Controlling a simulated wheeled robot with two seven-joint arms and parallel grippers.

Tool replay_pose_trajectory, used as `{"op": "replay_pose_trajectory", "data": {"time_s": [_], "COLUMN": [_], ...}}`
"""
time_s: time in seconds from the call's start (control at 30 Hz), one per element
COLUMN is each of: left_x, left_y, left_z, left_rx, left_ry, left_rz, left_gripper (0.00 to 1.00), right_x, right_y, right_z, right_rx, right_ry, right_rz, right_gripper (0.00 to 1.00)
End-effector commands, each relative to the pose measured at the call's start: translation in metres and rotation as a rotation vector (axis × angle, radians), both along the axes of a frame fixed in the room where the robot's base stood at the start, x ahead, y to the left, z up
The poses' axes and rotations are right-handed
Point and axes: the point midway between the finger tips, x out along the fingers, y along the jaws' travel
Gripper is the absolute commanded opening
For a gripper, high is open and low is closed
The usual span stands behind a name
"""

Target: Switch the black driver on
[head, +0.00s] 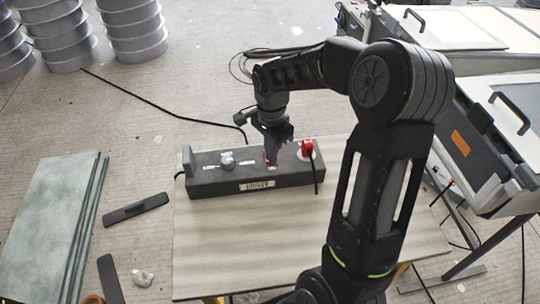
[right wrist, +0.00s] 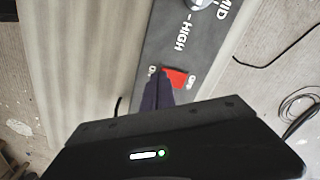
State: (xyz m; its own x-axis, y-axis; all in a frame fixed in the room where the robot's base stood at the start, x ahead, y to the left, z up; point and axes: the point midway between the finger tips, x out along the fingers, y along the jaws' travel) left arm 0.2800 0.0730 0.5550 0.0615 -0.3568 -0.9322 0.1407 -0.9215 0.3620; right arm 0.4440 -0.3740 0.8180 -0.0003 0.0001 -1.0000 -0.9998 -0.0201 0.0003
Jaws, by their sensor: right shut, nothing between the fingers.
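The black driver (head: 215,183) is a long dark box lying on a pale board. A grey knob (head: 227,158) with labels around it sits on its top face, and it also shows at the top of the right wrist view (right wrist: 201,3). A red rocker switch (right wrist: 176,78) sits between small white labels; the one on its right looks like "OFF". My right gripper (right wrist: 158,78) is shut and empty, its fingertips at the left side of the red switch. I cannot tell whether they touch it. My left gripper is out of view.
A red plug (head: 307,147) with a black cord stands at the driver's right end. The board (head: 255,250) is clear in front of it. Green-grey sheets (head: 45,225) lie at left, and stacked grey rings (head: 135,30) stand at the back left. Mould cases (head: 500,110) are at right.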

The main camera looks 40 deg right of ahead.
Motion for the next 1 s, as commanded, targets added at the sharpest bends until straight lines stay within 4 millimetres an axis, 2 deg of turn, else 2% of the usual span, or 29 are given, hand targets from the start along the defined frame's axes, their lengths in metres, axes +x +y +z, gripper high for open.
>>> {"op": "replay_pose_trajectory", "data": {"time_s": [0.57,0.73,1.0], "left_x": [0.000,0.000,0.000], "left_y": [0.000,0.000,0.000], "left_z": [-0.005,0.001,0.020], "left_rx": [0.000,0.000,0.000], "left_ry": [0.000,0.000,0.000], "left_rz": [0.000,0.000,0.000], "left_gripper": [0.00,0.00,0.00], "right_x": [0.000,0.000,0.000], "right_y": [0.000,0.000,0.000], "right_z": [-0.007,0.001,0.025], "right_rx": [0.000,0.000,-0.001], "right_ry": [0.000,-0.001,-0.001], "right_rz": [0.000,0.000,0.000], "right_gripper": [0.00,0.00,0.00]}}
